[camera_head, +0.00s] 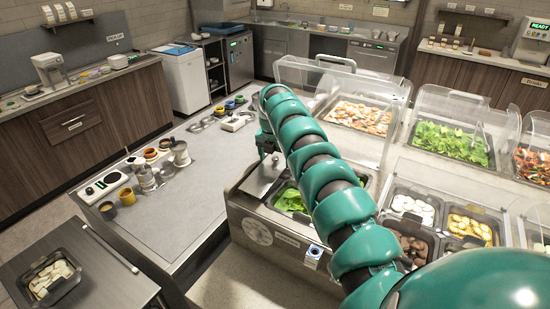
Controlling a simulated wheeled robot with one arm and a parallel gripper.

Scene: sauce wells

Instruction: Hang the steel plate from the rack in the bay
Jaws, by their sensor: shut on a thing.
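A grey steel plate (262,180) shows just below my gripper (267,150), over the left part of an open bay (240,198) in the near counter. My teal arm reaches across the middle of the view, and my gripper is at its far end, shut on the steel plate. The fingertips are small and partly covered by the arm. The plate looks tilted, and I cannot tell whether it touches the bay's edge. Green leaves (292,201) lie in the bay to the right of the plate. I cannot make out the rack; the arm hides part of the bay.
Clear-lidded food bins (448,143) stand to the right of my arm. A tray (50,280) sits on a side table at front left.

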